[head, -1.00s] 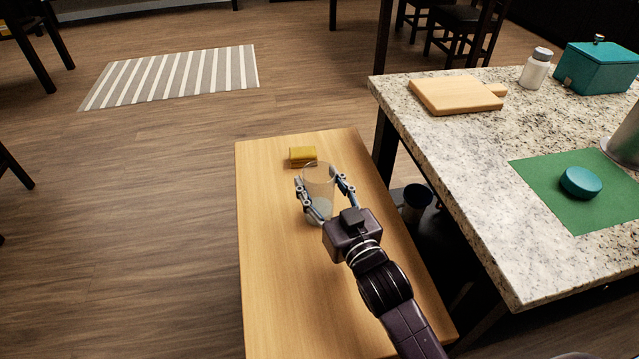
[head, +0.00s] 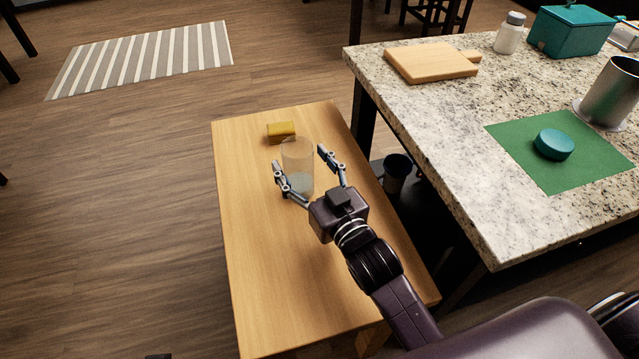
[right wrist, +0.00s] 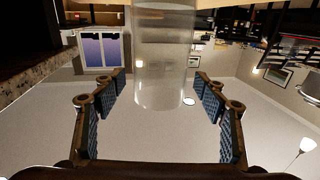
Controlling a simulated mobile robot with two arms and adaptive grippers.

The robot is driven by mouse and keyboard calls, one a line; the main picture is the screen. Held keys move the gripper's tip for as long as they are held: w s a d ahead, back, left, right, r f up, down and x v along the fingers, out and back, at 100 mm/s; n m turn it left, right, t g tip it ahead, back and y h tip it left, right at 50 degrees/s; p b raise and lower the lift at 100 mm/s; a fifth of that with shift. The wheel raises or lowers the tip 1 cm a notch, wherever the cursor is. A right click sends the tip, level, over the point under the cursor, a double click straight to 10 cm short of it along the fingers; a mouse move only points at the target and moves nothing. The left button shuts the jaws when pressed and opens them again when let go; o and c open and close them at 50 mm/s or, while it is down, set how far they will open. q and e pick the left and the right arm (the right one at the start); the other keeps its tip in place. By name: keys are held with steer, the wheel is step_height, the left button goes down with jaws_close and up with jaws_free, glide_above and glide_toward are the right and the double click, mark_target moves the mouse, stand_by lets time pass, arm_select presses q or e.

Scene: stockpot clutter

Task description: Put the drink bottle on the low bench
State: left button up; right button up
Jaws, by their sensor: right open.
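The clear drink bottle (head: 298,160) stands upright on the low wooden bench (head: 262,245), towards its far end. It also shows in the right wrist view (right wrist: 163,55), between and beyond the fingers. My right gripper (head: 299,156) is open, with one finger on each side of the bottle. In the head view the right finger stands clear of the bottle, while the left finger overlaps its lower edge. In the right wrist view, gaps show between the bottle and both fingers (right wrist: 158,80). My left gripper is not in view.
A yellow block (head: 281,130) lies just behind the bottle. The near part of the bench is bare. A granite counter (head: 430,140) on the right holds a cutting board (head: 430,62), a white bottle (head: 509,38), a teal box (head: 570,32), a teal disc (head: 553,145) and a metal pot (head: 612,92).

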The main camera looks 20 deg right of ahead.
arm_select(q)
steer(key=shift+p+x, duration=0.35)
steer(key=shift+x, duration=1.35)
arm_select(e)
steer(key=s+d, duration=0.2)
steer(key=s, duration=0.8)
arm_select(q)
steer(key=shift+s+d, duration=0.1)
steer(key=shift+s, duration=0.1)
